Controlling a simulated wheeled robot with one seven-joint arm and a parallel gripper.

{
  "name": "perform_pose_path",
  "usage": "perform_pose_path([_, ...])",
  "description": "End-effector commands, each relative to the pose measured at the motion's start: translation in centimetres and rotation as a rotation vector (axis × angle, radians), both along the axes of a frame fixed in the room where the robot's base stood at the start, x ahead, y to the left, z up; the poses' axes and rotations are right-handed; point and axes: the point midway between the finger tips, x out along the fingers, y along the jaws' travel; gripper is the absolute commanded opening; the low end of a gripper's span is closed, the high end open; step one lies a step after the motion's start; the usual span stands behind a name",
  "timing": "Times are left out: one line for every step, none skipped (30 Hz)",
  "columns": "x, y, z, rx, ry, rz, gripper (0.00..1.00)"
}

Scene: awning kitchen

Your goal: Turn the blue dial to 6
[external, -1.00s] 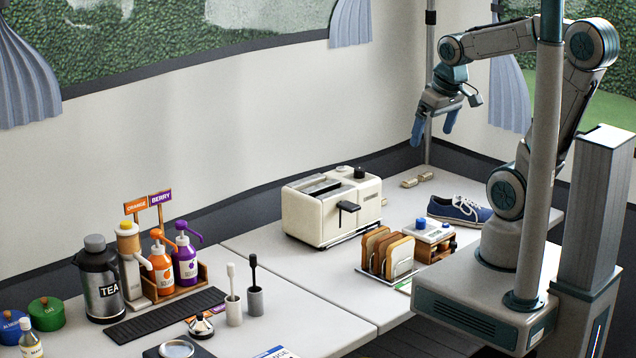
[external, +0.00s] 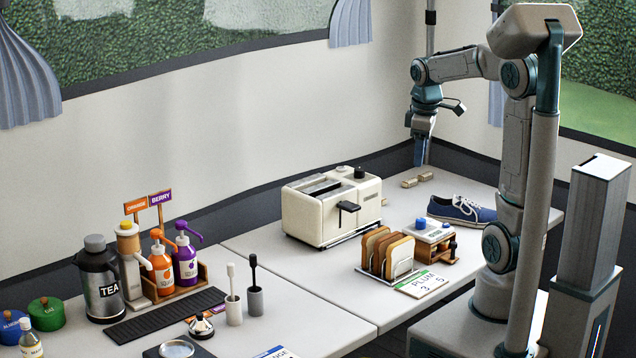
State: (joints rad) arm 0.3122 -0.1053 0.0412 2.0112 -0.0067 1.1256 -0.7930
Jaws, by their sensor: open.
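The blue dial (external: 421,223) is a small round knob on top of a white-topped device with wooden sides (external: 437,234). The device stands on the right table behind the toast rack. The dial's marks are too small to read. My gripper (external: 420,162) hangs fingers down above the back of the table, well above and behind the dial and apart from it. Its fingers are open and empty, seen nearly edge-on.
A toast rack with bread slices (external: 388,252) stands in front of the device. A card reading PLUM 3 5 (external: 422,284) lies beside it. A cream toaster (external: 315,215) is to the left, a blue shoe (external: 462,209) to the right. Small tan pieces (external: 417,180) lie behind.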

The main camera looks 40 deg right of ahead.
Motion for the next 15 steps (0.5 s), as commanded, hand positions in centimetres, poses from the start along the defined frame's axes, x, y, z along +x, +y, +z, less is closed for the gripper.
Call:
perform_pose_path([1.2, -1.6, -2.8, 0.002, 0.026, 0.039, 0.48])
perform_pose_path([1.7, -2.4, -3.5, 0.003, 0.039, 0.069, 0.48])
perform_pose_path([2.4, -3.4, -4.4, 0.006, 0.055, 0.105, 0.48])
perform_pose_path([2.8, -4.1, -5.0, 0.009, 0.064, 0.131, 0.48])
perform_pose_path([3.2, -4.7, -5.5, 0.011, 0.073, 0.154, 0.48])
perform_pose_path([3.6, -5.4, -6.1, 0.016, 0.084, 0.180, 0.48])
perform_pose_path([3.8, -5.9, -6.4, 0.017, 0.089, 0.199, 0.48])
perform_pose_path([4.0, -6.3, -6.8, 0.019, 0.095, 0.215, 0.48])
perform_pose_path([4.3, -6.8, -7.0, 0.022, 0.099, 0.231, 0.48])
perform_pose_path([4.4, -7.0, -7.2, 0.023, 0.102, 0.241, 0.48])
perform_pose_path([4.4, -7.2, -7.3, 0.025, 0.106, 0.249, 0.48])
perform_pose_path([4.5, -7.4, -7.5, 0.027, 0.108, 0.256, 0.48])
perform_pose_path([4.5, -7.4, -7.6, 0.027, 0.109, 0.259, 0.48])
perform_pose_path([4.6, -7.5, -7.7, 0.027, 0.110, 0.261, 0.48])
perform_pose_path([4.5, -7.5, -8.0, 0.027, 0.110, 0.262, 0.48])
